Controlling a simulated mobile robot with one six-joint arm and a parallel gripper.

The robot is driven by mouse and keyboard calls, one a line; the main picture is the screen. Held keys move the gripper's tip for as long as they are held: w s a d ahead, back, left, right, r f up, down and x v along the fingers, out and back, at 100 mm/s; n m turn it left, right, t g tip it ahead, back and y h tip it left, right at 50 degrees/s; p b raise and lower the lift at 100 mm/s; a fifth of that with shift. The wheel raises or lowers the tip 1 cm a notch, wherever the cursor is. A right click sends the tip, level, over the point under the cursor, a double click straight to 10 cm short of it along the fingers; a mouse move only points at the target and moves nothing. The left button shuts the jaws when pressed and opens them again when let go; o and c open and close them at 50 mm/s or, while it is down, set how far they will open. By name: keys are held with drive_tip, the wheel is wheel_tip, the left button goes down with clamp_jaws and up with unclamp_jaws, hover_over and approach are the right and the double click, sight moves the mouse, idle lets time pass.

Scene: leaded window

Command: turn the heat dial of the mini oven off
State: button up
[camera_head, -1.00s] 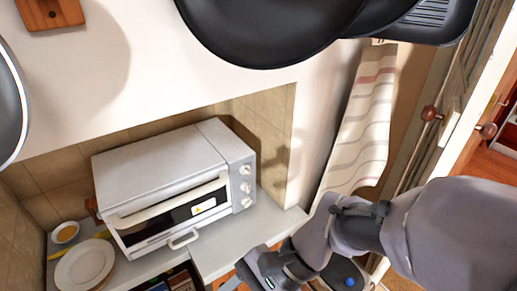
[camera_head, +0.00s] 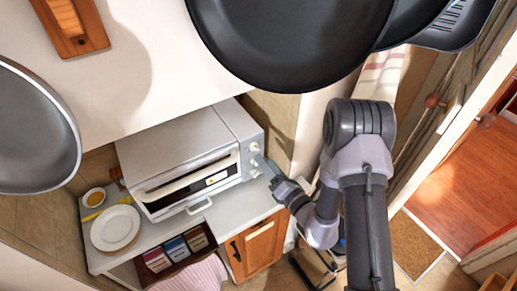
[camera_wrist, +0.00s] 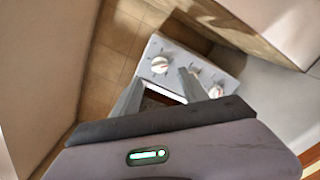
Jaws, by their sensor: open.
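The mini oven (camera_head: 175,148) is a white box with a glass door and a front panel at its right side carrying a column of three round pale dials (camera_head: 254,148). Which one is the heat dial, and its setting, I cannot tell. My gripper (camera_head: 262,164) is in front of the panel, near the lower dials, and partly covers them in the head view. In the wrist view my gripper (camera_wrist: 162,78) is open, with nothing between its fingers. One dial (camera_wrist: 160,65) shows by the fingertips; another (camera_wrist: 216,91) is right of the right finger. Contact cannot be told.
The oven stands in a tiled niche on a grey counter (camera_head: 230,205). White plates (camera_head: 115,228) and a small bowl (camera_head: 94,197) are left of it. Black pans (camera_head: 285,45) hang above. A striped towel (camera_head: 380,75) hangs on the right.

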sight(255, 147)
drive_tip(key=x, duration=0.6)
clamp_jaws()
